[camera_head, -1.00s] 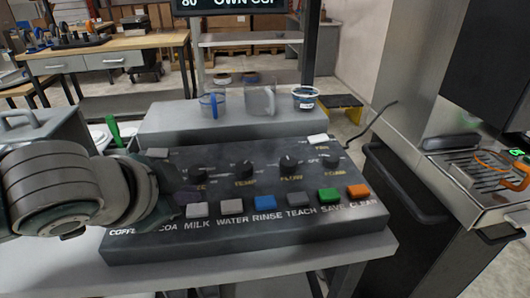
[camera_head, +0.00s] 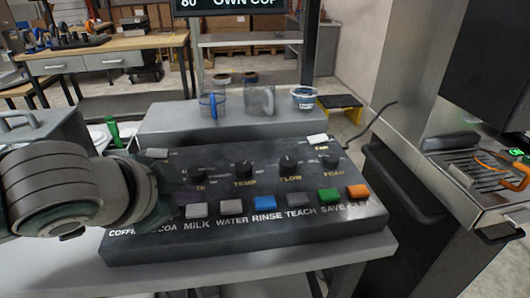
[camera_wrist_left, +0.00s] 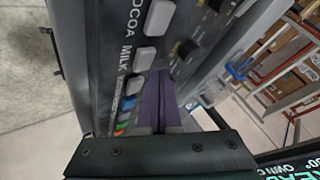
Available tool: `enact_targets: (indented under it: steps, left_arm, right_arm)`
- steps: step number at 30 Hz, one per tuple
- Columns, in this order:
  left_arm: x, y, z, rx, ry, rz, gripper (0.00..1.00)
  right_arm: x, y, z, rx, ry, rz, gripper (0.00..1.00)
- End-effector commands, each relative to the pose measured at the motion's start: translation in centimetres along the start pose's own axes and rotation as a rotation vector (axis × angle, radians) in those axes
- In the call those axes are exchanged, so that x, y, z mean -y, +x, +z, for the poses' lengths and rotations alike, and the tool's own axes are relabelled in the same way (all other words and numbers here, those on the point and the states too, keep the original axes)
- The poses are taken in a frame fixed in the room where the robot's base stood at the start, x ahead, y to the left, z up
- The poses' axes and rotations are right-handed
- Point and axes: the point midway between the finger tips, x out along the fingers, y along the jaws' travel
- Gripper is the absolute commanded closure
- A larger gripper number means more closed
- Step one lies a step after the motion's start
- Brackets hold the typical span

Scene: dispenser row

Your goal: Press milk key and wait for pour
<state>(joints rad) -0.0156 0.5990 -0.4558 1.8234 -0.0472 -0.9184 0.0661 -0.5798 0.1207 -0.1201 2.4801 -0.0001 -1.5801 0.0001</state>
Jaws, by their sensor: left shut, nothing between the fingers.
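The dark control panel (camera_head: 250,236) carries a row of labelled keys. The grey milk key (camera_head: 196,210) shows above its MILK label, and also in the left wrist view (camera_wrist_left: 144,58). My left gripper (camera_head: 186,198) comes in from the left. Its purple fingers are shut and empty, just behind the milk key. In the left wrist view, the fingertips (camera_wrist_left: 160,78) appear beside the milk key on the knob side; whether they touch the panel I cannot tell. My arm hides the coffee and cocoa keys in the head view. My right gripper is out of view.
The water key (camera_head: 231,206) and blue rinse key (camera_head: 264,202) lie to the right. Several knobs, including the TEMP knob (camera_head: 243,169), rise behind the keys. A blue-handled cup (camera_head: 210,105), a clear jug (camera_head: 261,102) and a tub (camera_head: 304,98) stand on the raised ledge behind.

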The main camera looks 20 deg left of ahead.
Motion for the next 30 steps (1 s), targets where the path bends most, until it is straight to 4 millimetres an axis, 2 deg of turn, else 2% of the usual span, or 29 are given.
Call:
enact_targets:
  steps: [30]
  left_arm:
    - [-0.45,0.62,0.45,0.0,0.0,0.0,1.0]
  right_arm:
    - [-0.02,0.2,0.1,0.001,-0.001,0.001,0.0]
